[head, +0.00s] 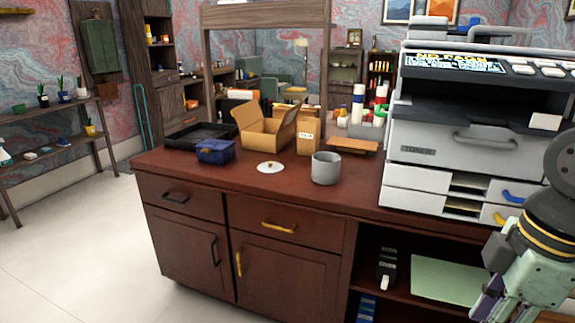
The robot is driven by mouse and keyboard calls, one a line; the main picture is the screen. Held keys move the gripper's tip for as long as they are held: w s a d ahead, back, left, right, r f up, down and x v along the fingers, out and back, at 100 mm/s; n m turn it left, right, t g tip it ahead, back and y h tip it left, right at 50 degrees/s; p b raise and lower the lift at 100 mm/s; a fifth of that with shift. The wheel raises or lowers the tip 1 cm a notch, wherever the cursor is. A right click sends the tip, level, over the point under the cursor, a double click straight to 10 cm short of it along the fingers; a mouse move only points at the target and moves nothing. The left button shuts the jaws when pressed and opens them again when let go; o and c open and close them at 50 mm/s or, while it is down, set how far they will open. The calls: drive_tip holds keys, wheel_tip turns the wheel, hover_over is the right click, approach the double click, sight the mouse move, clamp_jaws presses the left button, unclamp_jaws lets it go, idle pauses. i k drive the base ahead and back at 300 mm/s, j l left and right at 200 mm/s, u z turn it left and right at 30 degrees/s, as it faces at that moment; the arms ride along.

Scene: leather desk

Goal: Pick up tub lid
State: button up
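The tub lid (270,167) looks like a flat white disc with a small tan knob on top. It lies on the brown desk (300,190) near its front edge. A grey round tub (326,170) stands upright just right of the lid, apart from it, with its top open. My gripper (490,304) is at the bottom right, low in front of the desk and far from the lid. Its fingers are partly cut off by the frame edge, and I cannot see whether they are apart.
A small blue box (215,151) sits left of the lid. An open cardboard box (264,128), a small carton (308,135) and a black tray (200,135) stand behind. A large grey printer (450,140) fills the desk's right side. The desk front around the lid is clear.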

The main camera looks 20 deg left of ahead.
sight(271, 167)
drive_tip(key=i+u, duration=0.35)
drive_tip(key=i+l+u, duration=0.4)
drive_tip(key=u, duration=0.25)
drive_tip(key=i+j+u, duration=0.2)
drive_tip(key=i+u, duration=0.15)
drive_tip(key=i, duration=0.25)
drive_tip(key=i+u, duration=0.3)
drive_tip(key=i, duration=0.3)
drive_tip(key=i+j+z, duration=0.2)
drive_tip(key=z, duration=0.2)
drive_tip(key=i+j+z, duration=0.5)
drive_tip(key=j+z, duration=0.15)
drive_tip(key=z, duration=0.15)
drive_tip(key=i+j+z, duration=0.15)
drive_tip(key=j+z, duration=0.65)
drive_tip(key=i+j, duration=0.05)
